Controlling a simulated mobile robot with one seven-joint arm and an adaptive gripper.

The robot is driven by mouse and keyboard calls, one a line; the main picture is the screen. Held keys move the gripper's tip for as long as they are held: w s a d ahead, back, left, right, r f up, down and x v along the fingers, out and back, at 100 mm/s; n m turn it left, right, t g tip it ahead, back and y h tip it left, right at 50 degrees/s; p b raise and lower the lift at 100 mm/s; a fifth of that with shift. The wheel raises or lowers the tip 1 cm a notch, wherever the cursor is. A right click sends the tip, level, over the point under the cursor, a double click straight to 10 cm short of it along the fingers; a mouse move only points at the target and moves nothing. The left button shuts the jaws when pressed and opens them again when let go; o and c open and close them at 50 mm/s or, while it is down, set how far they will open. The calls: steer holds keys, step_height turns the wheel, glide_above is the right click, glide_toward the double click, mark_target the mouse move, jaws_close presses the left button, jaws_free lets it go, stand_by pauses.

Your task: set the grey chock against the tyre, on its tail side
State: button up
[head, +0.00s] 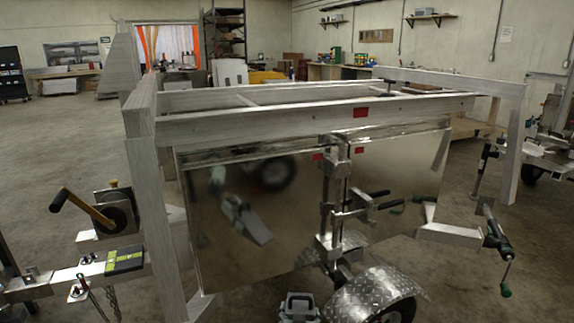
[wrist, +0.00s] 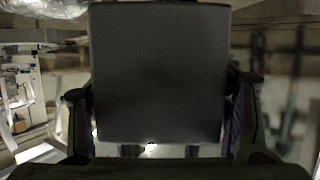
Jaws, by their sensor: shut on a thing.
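The grey chock (wrist: 158,75) fills the middle of the wrist view as a plain dark grey face. My gripper (wrist: 158,105) is shut on it, with one dark finger at each side. In the head view, what looks like my gripper (head: 298,307) shows at the bottom edge, left of the wheel. The chock itself is not clearly seen there. The tyre (head: 396,314) shows only as a dark strip under the tread-plate mudguard (head: 375,293); the rest is hidden or out of frame. A gap to the tyre cannot be judged.
The trailer's shiny side panel (head: 300,245) stands behind the wheel and mirrors an arm and a tyre. A clamp with handles (head: 340,200) hangs on it. A winch (head: 110,215) and drawbar (head: 75,278) are at the left. Open concrete floor (head: 65,140) lies beyond.

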steer(key=shift+s+a+n+y, duration=0.2)
steer(key=shift+a+y, duration=0.05)
steer(key=shift+a, duration=0.7)
steer(key=shift+s+a+n+y, duration=0.2)
steer(key=shift+a+y, duration=0.05)
steer(key=shift+a, duration=0.65)
